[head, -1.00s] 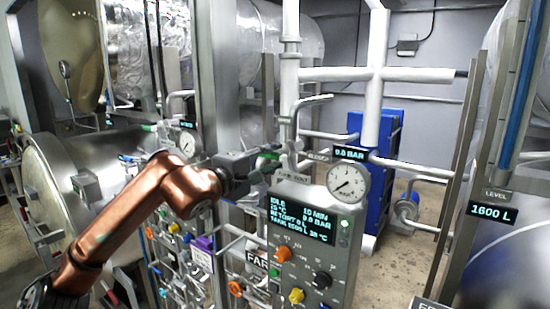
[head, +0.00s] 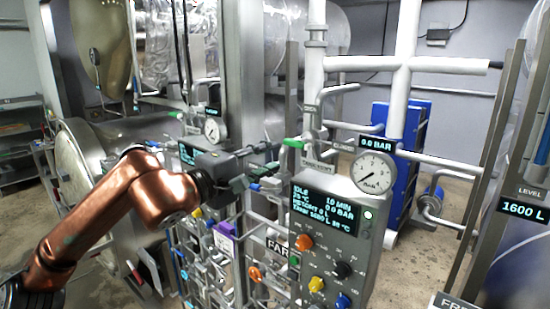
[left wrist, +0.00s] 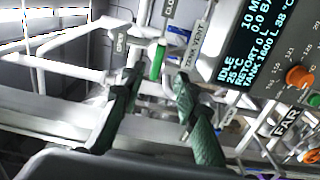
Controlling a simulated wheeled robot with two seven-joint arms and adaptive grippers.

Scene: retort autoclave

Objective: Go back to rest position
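My left gripper (head: 268,166) is open and empty, in front of the pipework left of the control panel (head: 358,232). In the left wrist view its two dark green-grey fingers (left wrist: 156,88) stand apart. A green-handled valve lever (head: 293,143) is just beyond the fingertips; it also shows in the left wrist view (left wrist: 158,60), seen between the fingers, with no clear contact. The copper-coloured left arm reaches in from the lower left. My right gripper is in neither view.
A pressure gauge (head: 373,173) reading 0.0 BAR tops the panel, which has coloured knobs. White pipes (head: 402,90) rise behind it. A steel retort vessel (head: 90,165) stands left, and a blue unit (head: 408,135) behind. Some floor shows at the right.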

